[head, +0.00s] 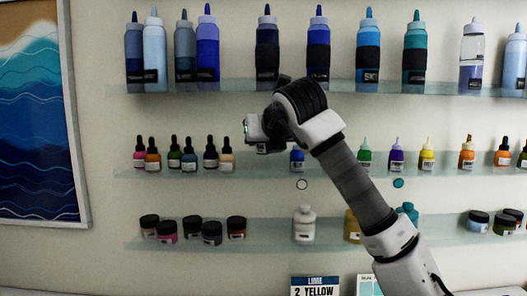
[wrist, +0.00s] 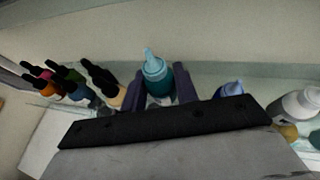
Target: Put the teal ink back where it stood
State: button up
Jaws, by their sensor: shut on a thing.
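The teal ink (wrist: 156,79) is a small bottle with a light teal nozzle cap. In the wrist view it is between the two fingers of my gripper (wrist: 162,90), which is shut on it. In the head view my gripper (head: 262,140) is in front of the middle shelf (head: 190,172), between the cream dropper bottle (head: 227,158) and the blue bottle (head: 297,161). My gripper hides the teal ink there. I cannot tell whether the bottle touches the shelf.
Dropper bottles stand left of my gripper; nozzle bottles stand to its right. Large bottles (head: 267,45) line the shelf above. Jars (head: 211,233) and a white bottle (head: 304,224) stand below. A white disc (head: 301,184) and teal disc (head: 398,183) show below the middle shelf.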

aim_at(263, 154)
jog(key=shift+f+p, duration=0.65)
jog(key=shift+f, duration=0.95)
jog(key=shift+w+f, duration=0.15)
jog(key=shift+f, duration=0.15)
jog(key=shift+f, duration=0.1)
jog(key=shift+f, duration=0.15)
jog(key=o, duration=0.9)
jog(key=shift+o, duration=0.2)
